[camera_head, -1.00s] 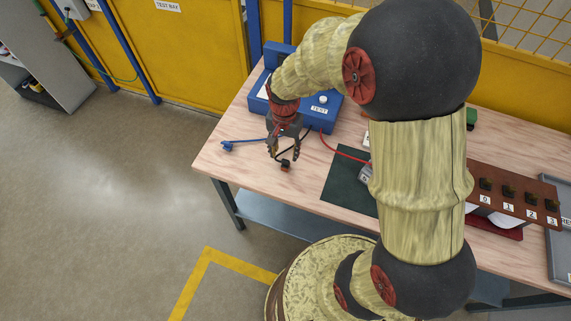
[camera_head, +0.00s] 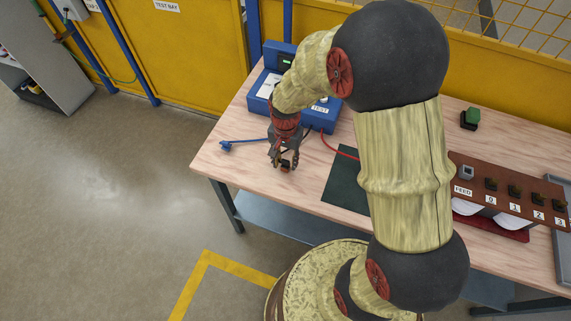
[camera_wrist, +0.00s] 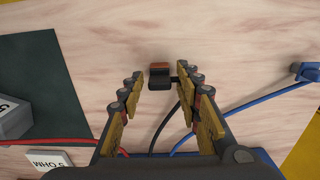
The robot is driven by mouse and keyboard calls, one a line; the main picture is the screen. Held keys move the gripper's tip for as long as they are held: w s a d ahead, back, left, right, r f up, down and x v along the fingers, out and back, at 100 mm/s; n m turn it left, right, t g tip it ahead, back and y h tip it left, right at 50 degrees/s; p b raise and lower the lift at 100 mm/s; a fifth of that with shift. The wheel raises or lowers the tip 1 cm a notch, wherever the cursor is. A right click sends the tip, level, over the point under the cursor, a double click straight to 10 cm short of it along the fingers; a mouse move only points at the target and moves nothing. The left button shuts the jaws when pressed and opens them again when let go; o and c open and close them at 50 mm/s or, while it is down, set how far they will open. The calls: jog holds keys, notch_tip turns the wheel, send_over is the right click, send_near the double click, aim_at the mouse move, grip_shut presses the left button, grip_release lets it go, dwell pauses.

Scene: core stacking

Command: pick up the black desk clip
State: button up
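The black desk clip (camera_wrist: 159,82) is a small dark block with an orange-brown top, at the end of a black lead. In the wrist view it sits at upper centre, between the tips of my gripper's (camera_wrist: 159,77) spread fingers, with gaps on both sides. In the head view my gripper (camera_head: 285,159) points down low over the left part of the table, and the clip (camera_head: 287,168) shows partly at its fingertips. My gripper is open and holds nothing. Whether the tips reach the clip's height is unclear.
A blue test box (camera_head: 318,112) stands behind my gripper. A blue lead (camera_wrist: 302,72) lies right and a red lead (camera_wrist: 50,142) left in the wrist view. A grey block (camera_wrist: 14,117) rests on a dark mat (camera_wrist: 50,70). A brown rack (camera_head: 478,171) stands at right.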

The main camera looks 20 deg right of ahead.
grip_shut()
jog(key=shift+r, duration=0.1)
dwell(0.4)
